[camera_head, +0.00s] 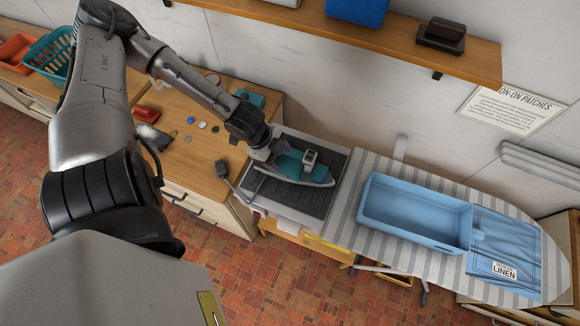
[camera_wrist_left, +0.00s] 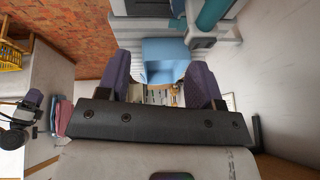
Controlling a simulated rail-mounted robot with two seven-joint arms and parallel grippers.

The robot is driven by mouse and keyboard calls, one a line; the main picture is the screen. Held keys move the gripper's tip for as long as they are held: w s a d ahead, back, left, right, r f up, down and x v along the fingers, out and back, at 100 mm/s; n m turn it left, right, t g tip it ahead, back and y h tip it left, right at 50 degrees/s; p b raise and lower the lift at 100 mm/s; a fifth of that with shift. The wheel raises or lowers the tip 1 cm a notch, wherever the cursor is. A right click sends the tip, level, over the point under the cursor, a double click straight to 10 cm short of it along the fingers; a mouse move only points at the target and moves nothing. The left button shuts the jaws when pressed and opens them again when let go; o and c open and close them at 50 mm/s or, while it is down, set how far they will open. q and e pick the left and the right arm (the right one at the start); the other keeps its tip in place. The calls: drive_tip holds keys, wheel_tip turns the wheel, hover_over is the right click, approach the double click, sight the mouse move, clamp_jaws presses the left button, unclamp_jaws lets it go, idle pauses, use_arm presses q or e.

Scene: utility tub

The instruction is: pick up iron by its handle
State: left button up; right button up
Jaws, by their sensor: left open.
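The iron (camera_head: 303,167), teal with a grey block on top, lies on a dark ribbed pad (camera_head: 322,197) at the left end of the ironing board. My left gripper (camera_head: 274,150) is open at the iron's left rear side, close to it; I cannot tell whether they touch. My left arm comes in from the left, and the purple fingers (camera_wrist_left: 160,80) show spread in the left wrist view, with nothing gripped between them. Part of the teal iron shows at the top of that view (camera_wrist_left: 212,14). The handle is hard to make out. My right gripper is not in view.
A light blue tub (camera_head: 412,220) stands on the striped ironing board (camera_head: 345,226), beside a blue linen pack (camera_head: 508,252). A wooden counter (camera_head: 196,165) with small items is on the left. A wall shelf (camera_head: 390,36) holding a dark brush-like block (camera_head: 441,35) runs above.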

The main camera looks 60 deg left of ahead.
use_arm(q)
drive_tip(key=w+a+r+y+b, duration=0.1)
drive_tip(key=a+r+b, duration=0.1)
drive_tip(key=a, duration=0.5)
drive_tip(key=shift+n, duration=0.4)
drive_tip(key=x, duration=0.2)
drive_tip(key=b+x, duration=0.1)
drive_tip(key=x, duration=0.4)
drive_tip(key=shift+w+a, duration=0.25)
drive_tip(key=shift+w, duration=0.15)
drive_tip(key=shift+b+x, duration=0.4)
drive_tip(key=shift+x, duration=2.55)
drive_tip(key=shift+s+d, duration=0.1)
drive_tip(key=c, duration=1)
drive_tip(key=shift+r, duration=0.1)
clamp_jaws()
drive_tip(key=shift+r, duration=0.1)
